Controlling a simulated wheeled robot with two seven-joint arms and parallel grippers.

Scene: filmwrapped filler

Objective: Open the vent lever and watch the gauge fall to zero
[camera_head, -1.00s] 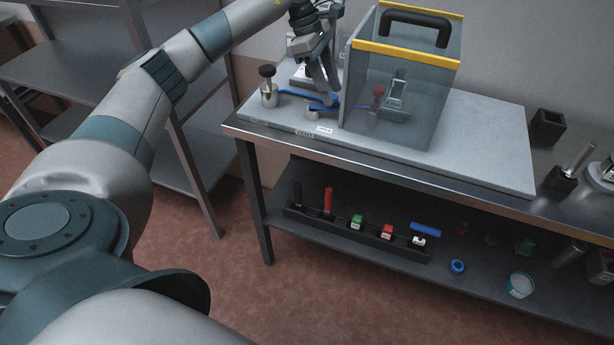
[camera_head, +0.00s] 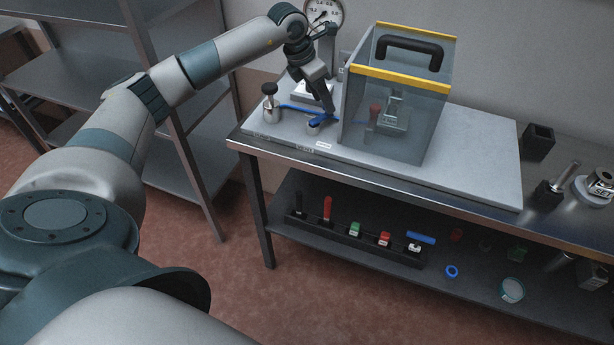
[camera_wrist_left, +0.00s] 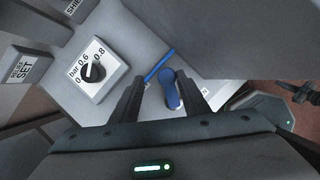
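The blue vent lever (camera_head: 325,120) sits on a small metal valve at the front left of the grey board. My left gripper (camera_head: 329,110) is just above it, pointing down. In the left wrist view the blue lever (camera_wrist_left: 172,90) shows between the two dark fingers (camera_wrist_left: 165,100), which stand apart; I see no clear contact. The round white gauge (camera_head: 323,12) stands behind, cut by the top edge, and its needle is too small to read. My right gripper is not in view.
A clear box (camera_head: 400,105) with yellow edges and a black handle stands close right of the lever. A metal post with a black knob (camera_head: 270,103) is at left. A dial knob marked in bar (camera_wrist_left: 95,72) shows in the wrist view. The board's right part is clear.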

